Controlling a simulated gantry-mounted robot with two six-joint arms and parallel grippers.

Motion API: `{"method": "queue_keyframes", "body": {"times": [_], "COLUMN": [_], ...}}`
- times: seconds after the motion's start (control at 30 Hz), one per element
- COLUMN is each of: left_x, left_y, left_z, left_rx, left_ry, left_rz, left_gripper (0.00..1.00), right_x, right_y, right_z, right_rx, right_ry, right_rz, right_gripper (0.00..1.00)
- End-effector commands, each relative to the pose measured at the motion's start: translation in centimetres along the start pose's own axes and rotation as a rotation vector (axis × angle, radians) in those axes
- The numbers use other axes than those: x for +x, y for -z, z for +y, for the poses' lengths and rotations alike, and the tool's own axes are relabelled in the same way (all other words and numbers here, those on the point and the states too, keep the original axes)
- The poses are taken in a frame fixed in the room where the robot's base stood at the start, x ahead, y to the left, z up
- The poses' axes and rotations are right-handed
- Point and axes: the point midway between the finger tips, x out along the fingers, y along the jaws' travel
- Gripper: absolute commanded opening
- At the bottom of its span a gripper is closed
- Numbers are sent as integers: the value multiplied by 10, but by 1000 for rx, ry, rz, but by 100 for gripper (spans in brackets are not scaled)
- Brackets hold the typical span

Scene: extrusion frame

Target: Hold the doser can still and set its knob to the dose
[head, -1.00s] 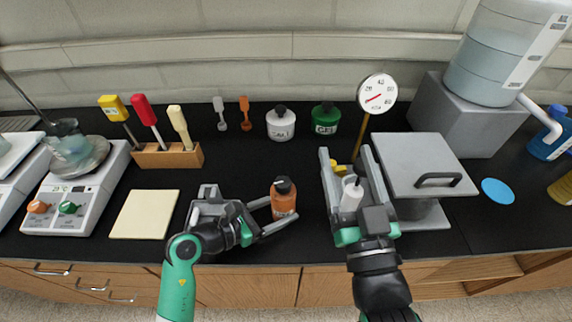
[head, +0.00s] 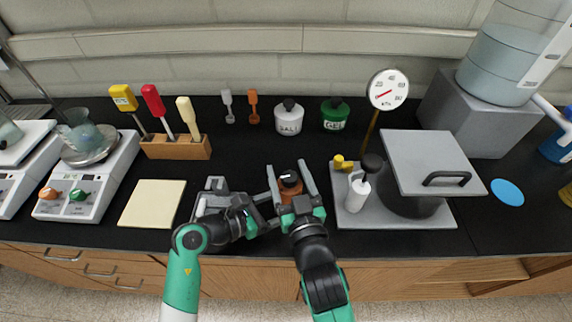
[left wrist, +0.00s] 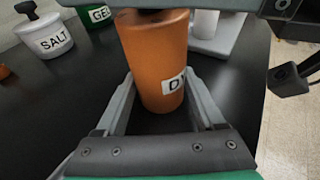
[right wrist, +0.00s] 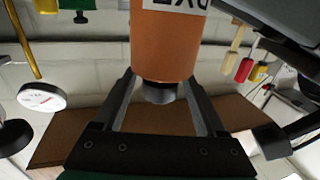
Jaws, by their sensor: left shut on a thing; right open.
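The doser can is orange with a dark knob (head: 290,177) on top and a label that is partly readable. It stands upright near the front of the black bench, and its body (left wrist: 158,60) fills the middle of the left wrist view. My left gripper (head: 274,208) is shut on the can's body from the left, one finger on each side. My right gripper (head: 291,182) is open at the can's top. In the right wrist view the dark knob (right wrist: 160,93) sits between its spread fingers, with a gap on both sides.
A salt pot (head: 289,119) and green pot (head: 334,116) stand behind. A pale pad (head: 153,204) lies left.

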Motion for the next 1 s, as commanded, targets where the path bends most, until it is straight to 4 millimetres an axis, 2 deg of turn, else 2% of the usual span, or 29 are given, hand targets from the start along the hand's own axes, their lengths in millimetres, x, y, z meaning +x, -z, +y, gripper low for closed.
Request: {"method": "queue_keyframes", "body": {"times": [0.1, 0.2, 0.47, 0.87, 1.0], "left_x": [0, 0, 0, 0, 0], "left_y": [1, 1, 0, 0, 0], "left_z": [0, 0, 0, 0, 0], "left_rx": [0, 0, 0, 0, 0], "left_ry": [0, 0, 0, 0, 0], "left_rz": [1, 1, 1, 1, 1], "left_gripper": [40, 40, 40, 40, 40], "right_x": [14, 20, 21, 20, 20], "right_y": [0, 0, 0, 0, 0], "right_z": [0, 0, 0, 0, 0], "right_rx": [0, 0, 1, 1, 1], "right_ry": [-1, -1, -1, -1, -1], "right_rz": [0, 0, 0, 0, 0], "right_gripper": [74, 74, 74, 2, 0]}}
